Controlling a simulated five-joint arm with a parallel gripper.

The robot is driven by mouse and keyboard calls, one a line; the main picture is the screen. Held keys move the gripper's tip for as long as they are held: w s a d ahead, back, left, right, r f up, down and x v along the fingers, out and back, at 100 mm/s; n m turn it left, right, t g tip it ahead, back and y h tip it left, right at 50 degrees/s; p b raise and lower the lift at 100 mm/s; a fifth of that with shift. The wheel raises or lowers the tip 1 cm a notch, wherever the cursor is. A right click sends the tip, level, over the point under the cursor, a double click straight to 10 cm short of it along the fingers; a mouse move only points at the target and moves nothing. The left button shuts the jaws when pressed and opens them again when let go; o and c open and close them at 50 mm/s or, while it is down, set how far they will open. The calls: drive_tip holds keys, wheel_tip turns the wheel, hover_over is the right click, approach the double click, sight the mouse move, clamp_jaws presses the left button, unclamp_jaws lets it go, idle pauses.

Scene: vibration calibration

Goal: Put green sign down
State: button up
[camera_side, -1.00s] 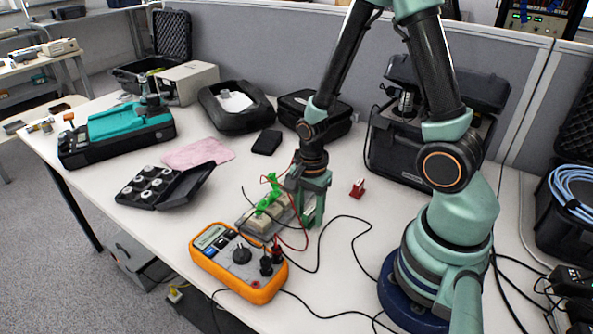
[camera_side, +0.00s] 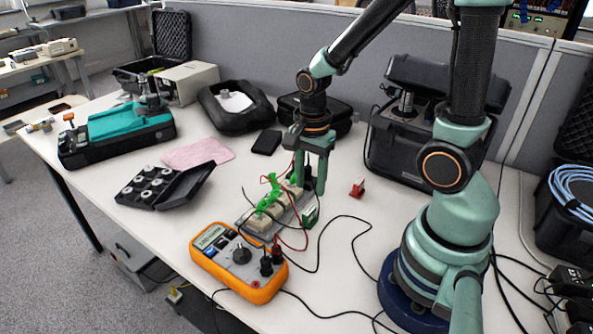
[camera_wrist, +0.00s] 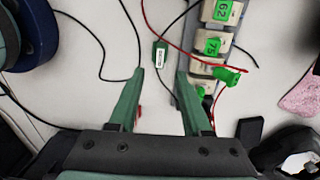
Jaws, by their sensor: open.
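The green sign (camera_side: 310,217), a small green block with a white label, sits on the white table just right of the grey strip of switch-like blocks (camera_side: 268,213). In the wrist view the sign (camera_wrist: 160,54) lies just beyond my fingertips, beside the strip (camera_wrist: 188,95). My gripper (camera_side: 312,190) is above and behind the sign, pointing down. In the wrist view my gripper (camera_wrist: 160,74) has its two fingers spread apart with nothing between them. The sign looks apart from both fingers.
An orange multimeter (camera_side: 238,262) stands in front of the strip, with red and black leads looping around it. A small red object (camera_side: 357,188) lies to the right. A black open case (camera_side: 165,187) is at left. Table right of the sign is mostly clear.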

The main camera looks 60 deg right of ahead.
drive_tip(key=a+r+n+t, duration=0.4)
drive_tip(key=r+n+t, duration=0.1)
drive_tip(key=r+n, duration=1)
drive_tip(key=shift+w+n+t, duration=0.15)
drive_tip(key=shift+n+t, duration=0.15)
drive_tip(key=shift+n, duration=1.2)
drive_tip(key=shift+r, duration=0.1)
